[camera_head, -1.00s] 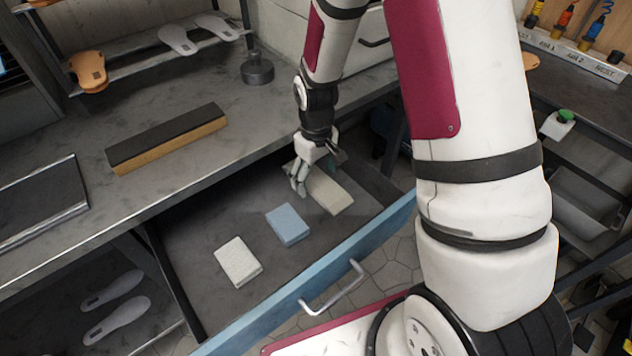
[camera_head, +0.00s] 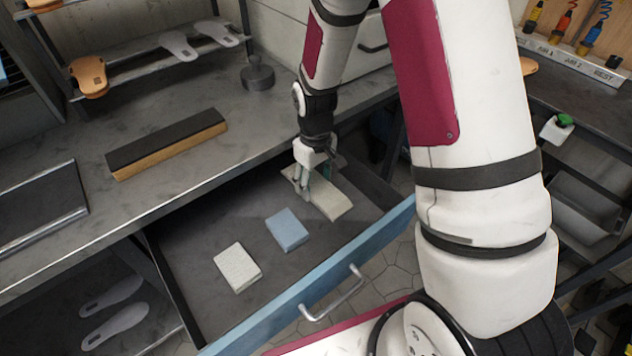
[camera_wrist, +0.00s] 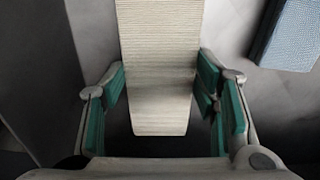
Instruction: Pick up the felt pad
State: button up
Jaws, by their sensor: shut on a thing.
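The felt pad, a long cream block with a ribbed top, (camera_head: 331,204) lies in the open drawer below my gripper (camera_head: 315,184). In the wrist view the pad (camera_wrist: 158,50) runs up from between the green-lined fingers of my gripper (camera_wrist: 160,84), one finger against each long side. The gripper is shut on the pad near one end. The pad appears to lie flat on the drawer floor; whether it is lifted at all I cannot tell.
A blue block (camera_head: 287,230) and a pale speckled block (camera_head: 238,267) lie to the left in the same drawer (camera_head: 190,250). The drawer's blue front (camera_head: 385,232) has a metal handle (camera_head: 333,295). The worktop edge overhangs the drawer's back.

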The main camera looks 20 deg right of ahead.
aim_at(315, 185)
notch_tip(315, 185, up, 6)
jog(key=shift+r, duration=0.25)
jog(key=s+a, duration=0.3)
jog(key=a, duration=0.6)
jog(key=s+a, duration=0.3)
jog(key=a, duration=0.7)
jog(key=shift+d, duration=0.1)
